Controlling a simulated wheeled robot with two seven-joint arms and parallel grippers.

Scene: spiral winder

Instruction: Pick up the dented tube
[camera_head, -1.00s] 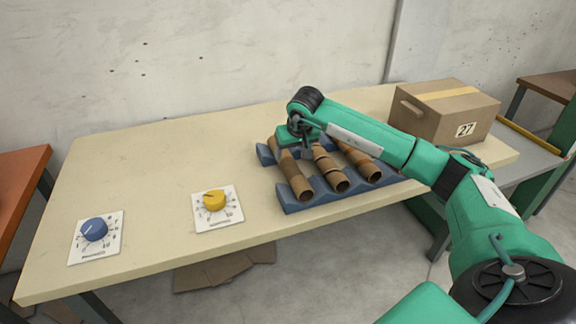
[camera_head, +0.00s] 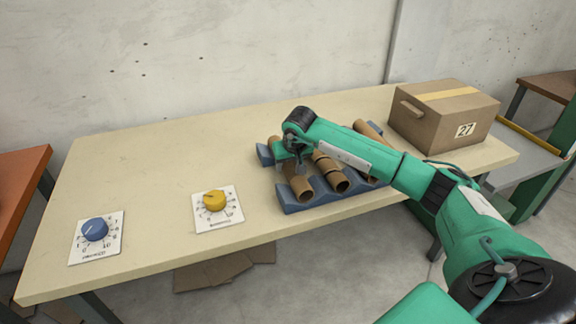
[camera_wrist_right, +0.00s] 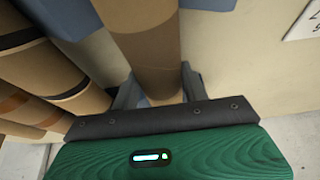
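Several brown cardboard tubes lie side by side in a blue wavy rack on the table. My right gripper (camera_head: 292,165) is low over the left tube (camera_head: 302,188). In the right wrist view its two dark fingers (camera_wrist_right: 158,92) stand on either side of this tube (camera_wrist_right: 148,45), seemingly open; firm contact cannot be made out. The middle tube (camera_head: 331,172) has dark bands. The right tube (camera_head: 367,129) is mostly hidden behind my arm. I cannot make out clearly which tube is dented. My left gripper is not in view.
The blue rack (camera_head: 310,203) stands on the beige table (camera_head: 140,165). A cardboard box marked 27 (camera_head: 440,115) stands at the right. A yellow dial (camera_head: 215,200) and a blue dial (camera_head: 94,229) are on the left, where much of the tabletop is clear.

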